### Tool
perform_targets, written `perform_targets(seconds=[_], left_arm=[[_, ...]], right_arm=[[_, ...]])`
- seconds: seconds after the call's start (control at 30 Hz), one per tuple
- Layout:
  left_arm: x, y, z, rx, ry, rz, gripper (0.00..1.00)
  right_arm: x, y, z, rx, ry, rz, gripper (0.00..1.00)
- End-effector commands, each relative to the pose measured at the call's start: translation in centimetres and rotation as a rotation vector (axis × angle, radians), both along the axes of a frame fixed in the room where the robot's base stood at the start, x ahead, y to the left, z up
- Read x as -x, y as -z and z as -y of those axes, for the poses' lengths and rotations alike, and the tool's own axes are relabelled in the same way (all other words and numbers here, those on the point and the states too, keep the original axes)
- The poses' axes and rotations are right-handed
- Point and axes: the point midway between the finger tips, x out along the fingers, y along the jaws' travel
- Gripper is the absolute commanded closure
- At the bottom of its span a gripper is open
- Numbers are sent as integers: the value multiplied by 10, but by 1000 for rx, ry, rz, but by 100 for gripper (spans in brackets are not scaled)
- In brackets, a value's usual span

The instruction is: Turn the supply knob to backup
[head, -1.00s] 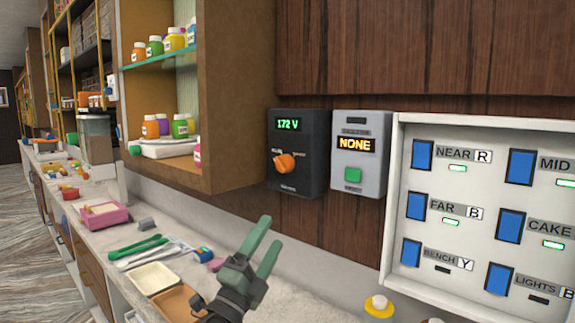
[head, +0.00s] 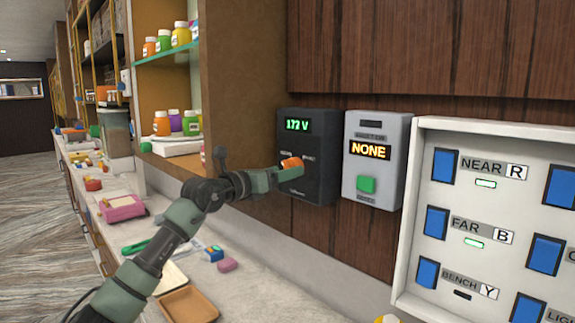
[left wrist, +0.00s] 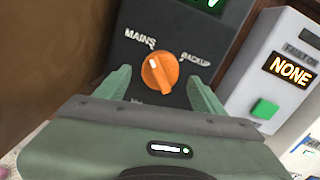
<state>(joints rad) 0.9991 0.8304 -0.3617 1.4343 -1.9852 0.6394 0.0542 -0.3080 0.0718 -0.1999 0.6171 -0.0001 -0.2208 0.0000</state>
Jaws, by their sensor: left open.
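The orange supply knob (left wrist: 160,72) sits on the black supply box (head: 318,165) on the wood wall; the box's green display reads about 172 V. In the left wrist view the labels MAINS (left wrist: 140,38) and BACKUP (left wrist: 195,60) show above the knob, and its white mark points up and slightly left, towards MAINS. My left gripper (left wrist: 160,88) is open, with one finger on each side of the knob and no clear grip on it. In the head view the gripper (head: 275,175) partly covers the knob. My right gripper is in neither view.
A grey box (head: 376,155) with a NONE display and green button is right of the supply box. A switch panel (head: 410,215) with blue switches stands further right. A wooden shelf cabinet (head: 240,80) is close on the left. Trays and small items lie on the counter below.

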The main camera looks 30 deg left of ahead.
Motion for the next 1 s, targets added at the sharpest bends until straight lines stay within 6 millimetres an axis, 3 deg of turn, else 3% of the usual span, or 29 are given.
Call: perform_targets(seconds=[0.2,0.47,0.6,0.7,1.0], left_arm=[[-17,-1,5,1,1,1,31],[-18,1,5,0,1,1,31],[-18,0,5,0,1,1,70],[-18,0,5,0,1,1,93],[-18,2,5,-37,0,14,93]], right_arm=[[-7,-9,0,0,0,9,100],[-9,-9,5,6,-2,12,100],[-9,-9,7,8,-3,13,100],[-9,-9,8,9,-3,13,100],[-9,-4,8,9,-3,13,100]])
